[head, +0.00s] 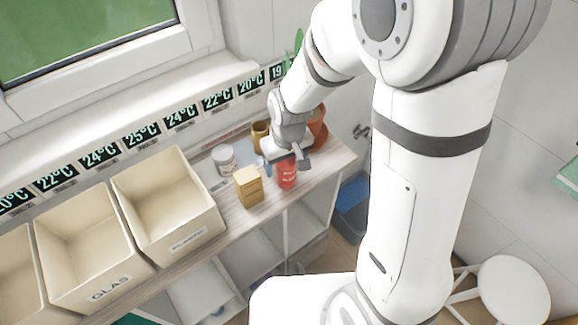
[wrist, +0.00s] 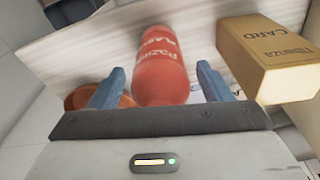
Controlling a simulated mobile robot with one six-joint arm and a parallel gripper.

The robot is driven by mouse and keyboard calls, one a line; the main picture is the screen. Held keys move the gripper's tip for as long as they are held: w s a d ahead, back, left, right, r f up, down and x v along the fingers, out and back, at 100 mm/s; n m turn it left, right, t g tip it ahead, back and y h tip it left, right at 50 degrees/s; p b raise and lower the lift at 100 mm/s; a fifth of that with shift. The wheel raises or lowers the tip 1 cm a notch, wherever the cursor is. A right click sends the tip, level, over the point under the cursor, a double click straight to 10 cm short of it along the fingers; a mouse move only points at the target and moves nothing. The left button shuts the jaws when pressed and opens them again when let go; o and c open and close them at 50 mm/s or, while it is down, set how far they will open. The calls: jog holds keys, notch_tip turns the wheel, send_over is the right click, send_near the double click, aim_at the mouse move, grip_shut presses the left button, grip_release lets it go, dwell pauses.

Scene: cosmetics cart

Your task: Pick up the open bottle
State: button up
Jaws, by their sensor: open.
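A red bottle with white lettering (wrist: 160,68) lies between the two blue fingers of my gripper (wrist: 158,88) in the wrist view. Gaps show on both sides, so the fingers are apart and not closed on it. In the head view the red bottle (head: 287,173) stands on the cart top near its front edge, just below my gripper (head: 284,160). The top of the bottle is hidden by my gripper in the head view, so I cannot tell there whether it is open.
A tan carton (head: 248,187) stands close left of the bottle; it also shows in the wrist view (wrist: 268,60). A white jar (head: 224,159), a brown cup (head: 260,134) and an orange pot (head: 317,124) stand behind. Cream bins (head: 180,205) fill the left.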

jog(key=shift+c, duration=0.3)
jog(key=c, duration=1)
